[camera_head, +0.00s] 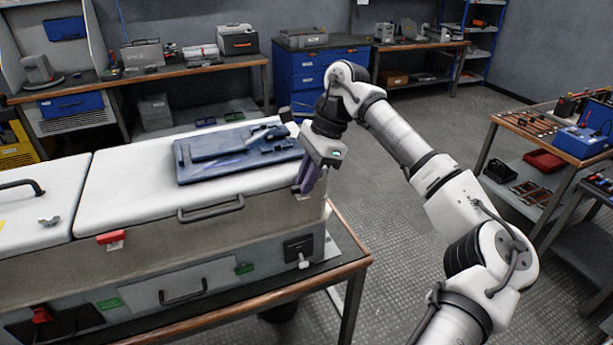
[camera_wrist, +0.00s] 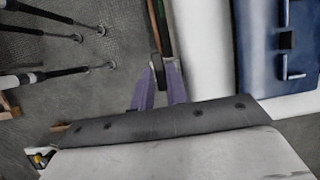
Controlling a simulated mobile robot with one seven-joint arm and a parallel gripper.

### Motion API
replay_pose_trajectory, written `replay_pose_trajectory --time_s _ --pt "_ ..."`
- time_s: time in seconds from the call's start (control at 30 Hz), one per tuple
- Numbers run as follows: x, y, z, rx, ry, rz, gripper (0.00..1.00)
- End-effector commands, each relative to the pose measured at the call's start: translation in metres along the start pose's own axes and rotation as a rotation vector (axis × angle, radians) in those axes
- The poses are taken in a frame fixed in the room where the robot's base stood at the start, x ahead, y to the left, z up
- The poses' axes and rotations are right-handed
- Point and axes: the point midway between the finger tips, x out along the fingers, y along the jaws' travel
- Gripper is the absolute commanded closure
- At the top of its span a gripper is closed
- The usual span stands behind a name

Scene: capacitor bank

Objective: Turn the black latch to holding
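The grey capacitor bank (camera_head: 160,258) with white lids stands on a bench at the left. My gripper (camera_head: 304,189) points down at the right end of its lid, near the front corner. In the wrist view its two purple fingers (camera_wrist: 160,80) stand apart at their bases, with a small dark piece (camera_wrist: 156,65) between or just beyond their tips. This may be the black latch, but its shape and setting are unclear. I cannot tell if the fingers touch it. A black plate (camera_head: 297,246) with a white knob below it is on the lower front, under my gripper.
A blue panel (camera_head: 230,155) lies on the lid, left of my gripper. A dark handle (camera_head: 211,209) and a red catch (camera_head: 111,238) are on the front. The floor (camera_head: 390,260) right of the bench is open. A tool bench (camera_head: 540,128) stands at the right.

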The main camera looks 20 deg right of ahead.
Motion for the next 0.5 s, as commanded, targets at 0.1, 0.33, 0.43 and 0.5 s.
replay_pose_trajectory --time_s 0.1,0.33,0.43,0.5 --pt "-0.0002 0.0000 0.0001 0.000 0.000 0.000 1.00" --pt "0.0000 0.0000 -0.0001 0.005 0.000 -0.003 1.00" --pt "0.0006 0.0003 -0.0005 0.022 0.001 -0.010 1.00" --pt "0.0012 0.0005 -0.0008 0.042 0.001 -0.019 1.00"
